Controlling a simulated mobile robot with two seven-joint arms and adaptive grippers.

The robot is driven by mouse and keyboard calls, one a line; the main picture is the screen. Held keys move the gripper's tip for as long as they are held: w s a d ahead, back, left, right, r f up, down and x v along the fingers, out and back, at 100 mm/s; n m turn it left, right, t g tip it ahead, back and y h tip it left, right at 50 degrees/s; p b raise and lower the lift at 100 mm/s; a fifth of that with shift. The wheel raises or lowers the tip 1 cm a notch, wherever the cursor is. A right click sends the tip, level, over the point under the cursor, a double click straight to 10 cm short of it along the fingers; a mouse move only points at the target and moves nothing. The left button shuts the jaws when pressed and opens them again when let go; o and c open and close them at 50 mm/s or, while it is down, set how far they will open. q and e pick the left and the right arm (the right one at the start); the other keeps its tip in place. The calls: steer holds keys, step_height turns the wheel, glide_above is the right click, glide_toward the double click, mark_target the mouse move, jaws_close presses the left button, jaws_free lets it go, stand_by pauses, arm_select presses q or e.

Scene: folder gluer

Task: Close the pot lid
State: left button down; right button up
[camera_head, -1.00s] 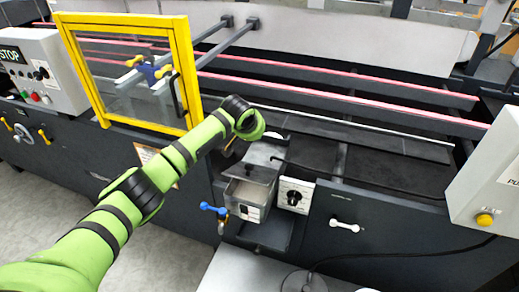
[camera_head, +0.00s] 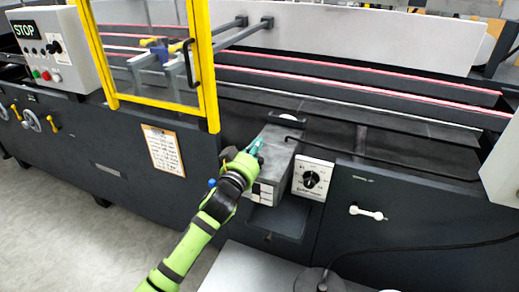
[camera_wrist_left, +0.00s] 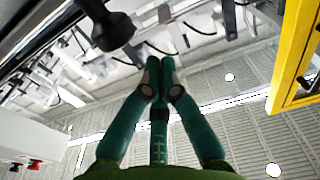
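The glue pot (camera_head: 264,193) is a grey box with a pale label, set in the front of the machine right of the yellow-framed door. Its lid (camera_head: 277,150) shows as a dark grey top surface. The left part of the lid and pot is hidden behind my gripper, so I cannot tell whether the lid lies fully flat. My left gripper (camera_head: 256,147) is over the lid's left side; contact is not clear. In the left wrist view its green fingers (camera_wrist_left: 160,66) come together at the tips with nothing between them. My right gripper is out of view.
A white dial panel (camera_head: 313,177) stands just right of the pot. A yellow-framed door (camera_head: 208,60) rises behind on the left. A thin dark bar (camera_head: 340,155) runs rightward from behind the pot. A white handle (camera_head: 367,213) sits on the front panel.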

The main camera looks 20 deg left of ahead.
arm_select(q)
steer(key=shift+s+f+b, duration=0.25)
steer(key=shift+f+b, duration=0.05)
steer(key=shift+f, duration=0.35)
steer(key=shift+s+f, duration=0.2)
steer(key=shift+f, duration=0.05)
steer(key=shift+s+f+b, duration=0.35)
steer(key=shift+f+b, duration=0.15)
steer(key=shift+f, duration=0.25)
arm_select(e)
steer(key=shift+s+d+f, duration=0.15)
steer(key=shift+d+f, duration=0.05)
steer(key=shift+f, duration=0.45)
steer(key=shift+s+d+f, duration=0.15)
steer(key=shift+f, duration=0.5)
arm_select(q)
steer(key=shift+f, duration=0.1)
